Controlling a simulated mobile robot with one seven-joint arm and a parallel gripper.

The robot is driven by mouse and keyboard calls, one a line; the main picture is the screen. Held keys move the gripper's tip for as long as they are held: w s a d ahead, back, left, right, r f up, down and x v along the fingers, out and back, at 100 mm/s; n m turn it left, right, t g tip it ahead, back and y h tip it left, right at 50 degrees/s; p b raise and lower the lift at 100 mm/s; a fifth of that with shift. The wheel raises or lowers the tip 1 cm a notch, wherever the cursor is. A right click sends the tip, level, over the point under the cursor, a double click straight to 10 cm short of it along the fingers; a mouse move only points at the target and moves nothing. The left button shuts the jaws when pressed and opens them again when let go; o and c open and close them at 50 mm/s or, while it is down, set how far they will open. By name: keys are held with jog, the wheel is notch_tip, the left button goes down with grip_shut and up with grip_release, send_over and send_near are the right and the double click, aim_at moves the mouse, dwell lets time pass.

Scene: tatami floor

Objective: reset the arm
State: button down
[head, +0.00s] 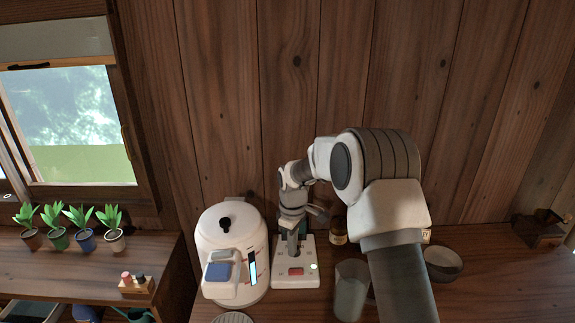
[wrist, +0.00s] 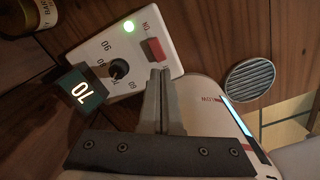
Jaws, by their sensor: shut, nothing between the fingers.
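My arm reaches over the counter from the right in the head view. My gripper (head: 292,255) points down over a white control panel (head: 309,278), and its fingers are together with nothing between them. In the wrist view the shut fingers (wrist: 160,74) end close to the panel's red switch (wrist: 153,50); I cannot tell whether they touch it.
A white dispenser (head: 222,228) stands left of the panel. A clear glass (head: 350,292), a brown bottle (head: 338,233) and a bowl (head: 444,264) stand to the right. A round grille (wrist: 250,80) lies near the dispenser. Several potted plants (head: 86,243) line the left shelf. A wooden wall rises behind.

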jog(key=s+d+r+m+t, duration=0.1)
jog(key=s+d+r+m, duration=0.25)
jog(key=s+r, duration=0.55)
jog(key=s+d+r+m+t, duration=0.2)
jog(key=s+d+r, duration=0.2)
jog(key=r, duration=0.8)
jog(key=s+d+r+m+t, duration=0.1)
jog(key=s+d+m, duration=0.1)
jog(key=s, duration=0.8)
jog(key=s+d+r+m+t, duration=0.1)
jog(key=s+m, duration=0.3)
jog(key=s, duration=0.6)
jog(key=shift+d+r+t, duration=0.3)
jog(key=shift+d+r, duration=0.25)
jog(key=shift+r, duration=0.2)
jog(key=shift+m, duration=0.25)
